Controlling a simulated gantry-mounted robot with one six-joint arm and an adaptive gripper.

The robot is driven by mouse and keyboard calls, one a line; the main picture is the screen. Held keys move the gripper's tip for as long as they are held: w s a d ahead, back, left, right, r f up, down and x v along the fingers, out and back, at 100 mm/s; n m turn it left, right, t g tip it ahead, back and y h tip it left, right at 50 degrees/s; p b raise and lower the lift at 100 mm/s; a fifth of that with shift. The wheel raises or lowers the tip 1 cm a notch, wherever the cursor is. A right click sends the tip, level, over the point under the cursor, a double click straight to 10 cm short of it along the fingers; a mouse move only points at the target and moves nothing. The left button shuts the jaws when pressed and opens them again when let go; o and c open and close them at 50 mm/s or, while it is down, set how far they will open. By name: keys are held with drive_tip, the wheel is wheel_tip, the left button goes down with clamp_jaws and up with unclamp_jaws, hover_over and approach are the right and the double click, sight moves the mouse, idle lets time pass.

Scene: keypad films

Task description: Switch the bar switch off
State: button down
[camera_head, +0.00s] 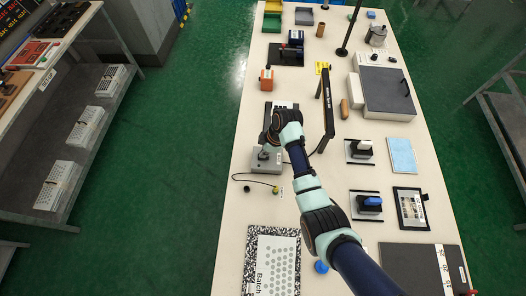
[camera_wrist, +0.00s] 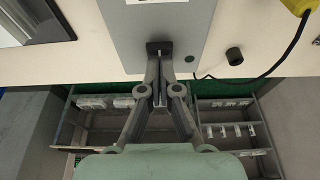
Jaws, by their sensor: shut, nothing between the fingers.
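A grey box (camera_head: 265,160) with a cable lies near the left edge of the table, just below my gripper (camera_head: 273,138) in the head view. In the wrist view the grey box (camera_wrist: 190,30) shows a white label and a green dot. My gripper (camera_wrist: 159,62) is shut and empty, its tips over the box's edge. A dark block (camera_wrist: 159,48) shows at the fingertips; I cannot tell whether it is the switch's bar or finger pads, or whether they touch. The switch's on or off state cannot be told.
A tall black frame (camera_head: 327,103) stands right of my gripper. A cable and dark round knob (camera_wrist: 234,56) lie beside the box. The table's left edge is close.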

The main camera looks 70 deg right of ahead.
drive_tip(key=shift+r, duration=0.1)
wheel_tip(320, 180, up, 14)
drive_tip(key=w+p, duration=0.1)
drive_tip(key=p, duration=0.4)
drive_tip(key=shift+a, duration=0.2)
drive_tip(key=shift+w, duration=0.1)
drive_tip(key=w+a+r+m+t+h, duration=0.15)
drive_tip(key=w+a+r, duration=0.35)
drive_tip(key=a, duration=0.5)
drive_tip(key=w+a+r+t+h, duration=0.1)
drive_tip(key=w+a+r+t, duration=0.2)
drive_tip(key=w+a, duration=0.65)
drive_tip(key=s+a+r+t, duration=0.2)
drive_tip(key=a+r, duration=0.4)
drive_tip(key=a, duration=0.5)
drive_tip(key=s+a+r+m+t+y, duration=0.1)
drive_tip(key=s+a+r+t+y, duration=0.15)
drive_tip(key=a+r, duration=0.5)
wheel_tip(320, 180, up, 16)
drive_tip(key=a+h+p, duration=0.1)
drive_tip(key=p, duration=1.6)
drive_tip(key=shift+s+a+m+t, duration=0.3)
drive_tip(key=shift+s+m, duration=0.05)
drive_tip(key=shift+s, duration=0.1)
